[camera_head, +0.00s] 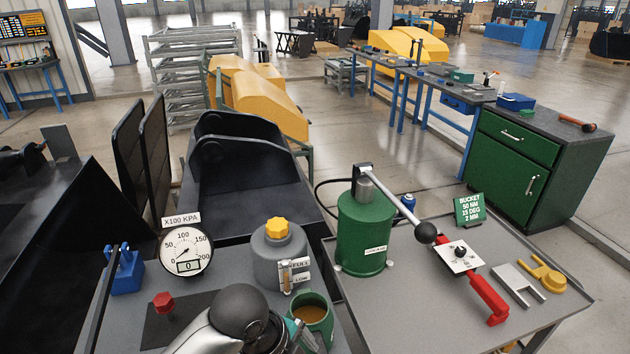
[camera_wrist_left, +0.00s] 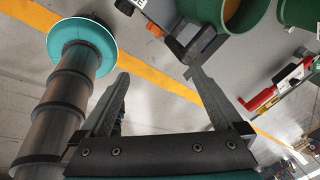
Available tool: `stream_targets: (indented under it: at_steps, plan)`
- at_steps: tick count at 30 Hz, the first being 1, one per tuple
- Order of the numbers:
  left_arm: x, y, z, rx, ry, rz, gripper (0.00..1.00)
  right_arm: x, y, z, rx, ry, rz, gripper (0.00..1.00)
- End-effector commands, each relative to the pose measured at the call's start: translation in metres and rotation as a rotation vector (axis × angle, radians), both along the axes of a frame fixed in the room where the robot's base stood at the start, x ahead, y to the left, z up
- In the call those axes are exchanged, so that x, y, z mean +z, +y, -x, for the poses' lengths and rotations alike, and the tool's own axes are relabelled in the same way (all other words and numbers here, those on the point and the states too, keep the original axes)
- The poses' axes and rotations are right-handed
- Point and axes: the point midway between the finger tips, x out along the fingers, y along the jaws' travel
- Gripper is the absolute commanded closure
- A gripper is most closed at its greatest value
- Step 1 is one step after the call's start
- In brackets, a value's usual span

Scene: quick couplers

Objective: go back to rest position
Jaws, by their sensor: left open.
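My left arm comes in at the bottom of the head view, with its dark wrist over the front of the grey bench (camera_head: 120,322). My left gripper (camera_wrist_left: 157,76) shows in the left wrist view with its two dark fingers apart and nothing between them. A green cup with brown contents (camera_head: 312,308) stands close beside the wrist in the head view. It also shows at the top of the left wrist view (camera_wrist_left: 252,18), near the right finger; I cannot tell whether they touch. My right gripper is not in view.
A pressure gauge (camera_head: 186,250), blue block (camera_head: 127,273), red knob (camera_head: 164,302) and grey reservoir with yellow cap (camera_head: 279,255) are around the arm. To the right are a green pump (camera_head: 362,235) with a long lever and a red tool (camera_head: 488,297).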

Motion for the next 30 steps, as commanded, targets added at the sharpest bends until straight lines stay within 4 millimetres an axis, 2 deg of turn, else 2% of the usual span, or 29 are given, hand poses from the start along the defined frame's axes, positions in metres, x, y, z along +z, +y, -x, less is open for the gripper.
stream_targets:
  at_steps: [1, 4, 8, 12, 18, 26, 30]
  plan:
    - [-0.002, -0.003, 0.011, 0.11, 0.021, 0.039, 0.0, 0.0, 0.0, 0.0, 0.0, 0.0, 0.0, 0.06]
    - [-0.004, 0.0, 0.024, 0.35, 0.057, 0.1, 0.0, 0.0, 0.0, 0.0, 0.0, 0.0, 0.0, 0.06]
    - [-0.007, 0.014, 0.041, 0.68, 0.11, 0.164, 0.0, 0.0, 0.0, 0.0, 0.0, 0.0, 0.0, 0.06]
    - [-0.01, 0.04, 0.062, 1.046, 0.161, 0.214, 0.0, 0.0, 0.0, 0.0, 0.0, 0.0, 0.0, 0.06]
    - [-0.014, 0.081, 0.091, 1.464, 0.19, 0.242, 0.0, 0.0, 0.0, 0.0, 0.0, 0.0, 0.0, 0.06]
    - [-0.013, 0.13, 0.128, 1.868, 0.175, 0.243, 0.0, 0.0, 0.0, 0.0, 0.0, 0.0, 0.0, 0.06]
    - [-0.045, 0.131, 0.123, 1.886, 0.18, 0.231, 0.0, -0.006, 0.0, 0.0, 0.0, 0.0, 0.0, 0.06]
